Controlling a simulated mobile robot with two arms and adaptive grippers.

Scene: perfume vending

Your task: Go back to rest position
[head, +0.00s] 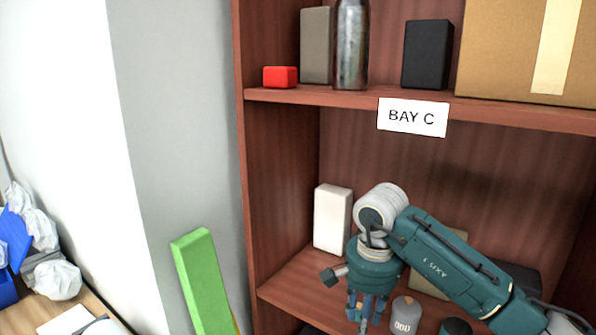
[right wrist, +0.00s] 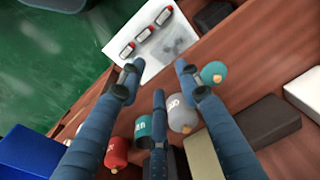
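My right arm comes in from the right in the head view. Its gripper (head: 367,308) points down over the lower shelf (head: 290,287), among the bottles there. In the right wrist view its fingers (right wrist: 158,80) are spread, with nothing held between them. A grey bottle (right wrist: 182,114) and a teal bottle (right wrist: 143,128) stand close to the fingers; the grey one also shows in the head view (head: 405,315). A red bottle (right wrist: 117,151) is partly behind a finger. Another teal bottle (right wrist: 213,73) is to the right. My left gripper is not in view.
Shelf uprights (head: 247,200) and the upper shelf edge (head: 420,108) with the BAY C label (head: 412,117) surround the arm. A white box (head: 332,218) stands left of it. A white sheet (right wrist: 122,62) with three small red-and-dark items lies beyond the fingers.

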